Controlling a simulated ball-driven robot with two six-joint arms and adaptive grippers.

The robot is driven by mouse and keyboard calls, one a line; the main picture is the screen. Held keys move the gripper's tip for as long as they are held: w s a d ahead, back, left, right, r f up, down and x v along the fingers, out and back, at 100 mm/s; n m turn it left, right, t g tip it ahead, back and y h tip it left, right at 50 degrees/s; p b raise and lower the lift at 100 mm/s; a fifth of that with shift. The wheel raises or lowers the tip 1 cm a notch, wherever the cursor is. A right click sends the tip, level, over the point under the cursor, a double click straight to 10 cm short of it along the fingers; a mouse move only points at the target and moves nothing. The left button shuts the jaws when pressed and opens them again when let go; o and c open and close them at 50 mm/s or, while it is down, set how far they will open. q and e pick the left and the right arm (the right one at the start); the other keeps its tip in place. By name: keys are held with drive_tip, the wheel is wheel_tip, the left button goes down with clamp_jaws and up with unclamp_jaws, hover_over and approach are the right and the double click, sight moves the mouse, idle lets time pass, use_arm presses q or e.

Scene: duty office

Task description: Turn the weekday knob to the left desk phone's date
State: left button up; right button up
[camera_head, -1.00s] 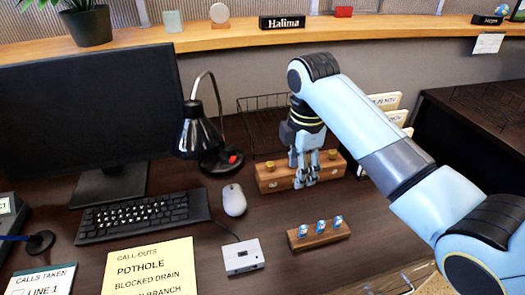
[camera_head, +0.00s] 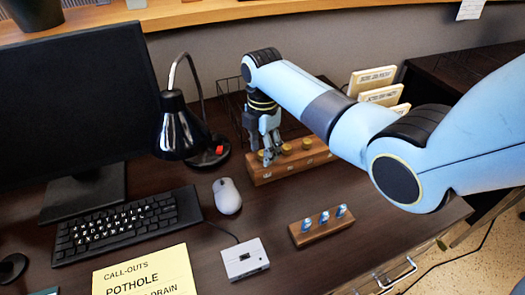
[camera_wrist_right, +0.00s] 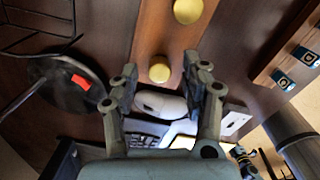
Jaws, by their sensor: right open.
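A wooden block (camera_head: 314,158) with brass knobs stands at the back of the desk, right of the lamp. I cannot read which knob is for the weekday. My right gripper (camera_head: 269,160) points down at the block's left end, in front of the leftmost brass knob. In the right wrist view the open fingers (camera_wrist_right: 160,82) are either side of the line to that end knob (camera_wrist_right: 159,71); contact is not visible. Another brass knob (camera_wrist_right: 188,11) lies farther along the block. The left desk phone's date is not in view, and neither is my left gripper.
A black lamp (camera_head: 182,128) stands close left of the block, a wire basket behind. A smaller wooden block (camera_head: 322,232) with blue-topped pieces, a grey box (camera_head: 245,260) and a mouse (camera_head: 227,196) lie in front. Card holders (camera_head: 372,80) stand behind right.

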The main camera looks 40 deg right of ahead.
drive_tip(key=shift+f, duration=0.5)
drive_tip(key=shift+c, duration=0.4)
drive_tip(key=c, duration=0.5)
clamp_jaws()
use_arm(q)
drive_tip(key=shift+s, duration=0.2)
